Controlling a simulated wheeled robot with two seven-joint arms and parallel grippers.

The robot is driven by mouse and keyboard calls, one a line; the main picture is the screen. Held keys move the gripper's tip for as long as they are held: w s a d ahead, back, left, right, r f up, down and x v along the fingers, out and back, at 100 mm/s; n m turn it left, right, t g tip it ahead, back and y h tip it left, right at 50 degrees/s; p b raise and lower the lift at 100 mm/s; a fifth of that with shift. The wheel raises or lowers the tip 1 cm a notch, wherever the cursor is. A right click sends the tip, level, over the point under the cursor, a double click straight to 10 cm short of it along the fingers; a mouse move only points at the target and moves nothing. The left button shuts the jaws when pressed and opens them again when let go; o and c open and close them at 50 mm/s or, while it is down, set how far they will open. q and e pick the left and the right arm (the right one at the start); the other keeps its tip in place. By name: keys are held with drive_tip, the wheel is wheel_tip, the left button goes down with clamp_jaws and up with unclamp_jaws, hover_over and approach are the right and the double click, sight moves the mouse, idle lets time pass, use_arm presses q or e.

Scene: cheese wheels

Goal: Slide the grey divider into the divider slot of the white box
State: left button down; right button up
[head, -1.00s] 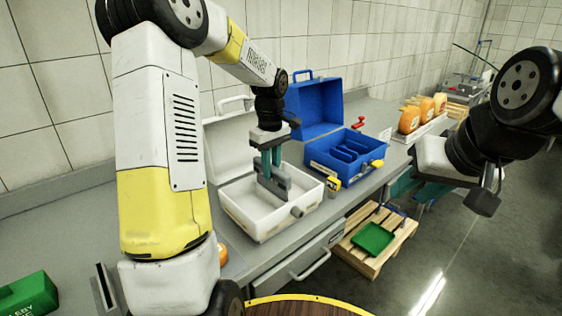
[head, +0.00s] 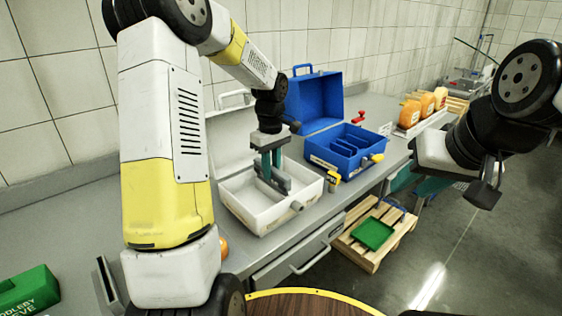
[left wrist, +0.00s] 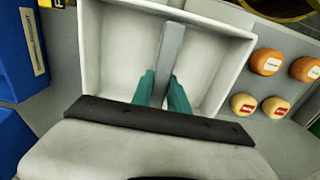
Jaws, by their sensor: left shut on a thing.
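The white box (head: 255,216) stands open on the counter, its lid tilted back. My left gripper (head: 271,172) is inside the opening of the box, its green fingers pointing down. It is shut on the grey divider (head: 283,183). In the left wrist view the divider (left wrist: 171,48) is a narrow grey strip between the two green fingers (left wrist: 162,92), inside the white box (left wrist: 228,50), running toward the far wall. I cannot tell whether it is seated in the slot, whose lower part is hidden. My right gripper (head: 484,190) is off to the right, over the floor, its jaws unclear.
A blue box (head: 335,155) with an open lid stands right of the white box. Several orange cheeses (head: 410,114) sit on a tray behind it. Orange and yellow cheeses (left wrist: 267,62) lie beside the white box. A pallet with a green tray (head: 373,234) is on the floor.

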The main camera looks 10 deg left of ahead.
use_arm(q)
drive_tip(key=shift+f, duration=0.85)
drive_tip(key=c, duration=1.2)
unclamp_jaws()
drive_tip(key=shift+r, duration=3.95)
drive_tip(key=s+d+r+m+t+h, duration=0.1)
drive_tip(key=s+r+m+t, duration=0.2)
drive_tip(key=s, duration=0.9)
drive_tip(key=s+d+r+m+t+h, duration=0.1)
drive_tip(key=s+r+m+t, duration=0.2)
drive_tip(key=s, duration=0.9)
wheel_tip(320, 180, up, 4)
drive_tip(key=m, duration=0.5)
drive_tip(key=shift+f, duration=0.2)
